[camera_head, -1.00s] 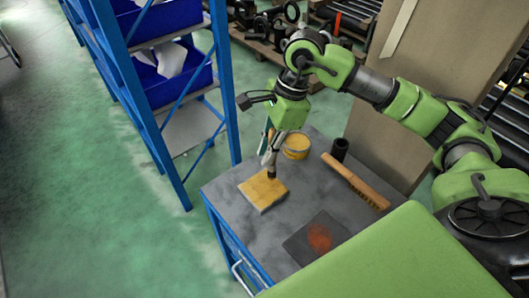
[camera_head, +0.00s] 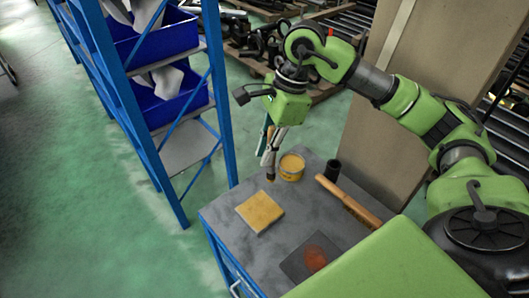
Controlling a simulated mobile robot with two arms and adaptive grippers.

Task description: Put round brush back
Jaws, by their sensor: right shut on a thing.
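My right gripper (camera_head: 269,150) points down above the back left of the grey workbench top (camera_head: 238,238). It is shut on the round brush (camera_head: 270,173), whose dark bristle end hangs below the fingers; the fingers hide part of its handle. The brush is just left of the yellow tin (camera_head: 291,168) and beyond the yellow cloth or sponge (camera_head: 260,212); I cannot tell how high above the bench it is. A dark cup (camera_head: 332,170) stands to the right of the tin. My left gripper is not in view.
A long brush with a wooden handle (camera_head: 348,203) lies on the right of the bench. A dark plate with a red stain (camera_head: 312,257) lies in front. A blue shelf rack (camera_head: 221,110) with blue bins stands close behind left. A brown panel (camera_head: 395,115) stands behind right.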

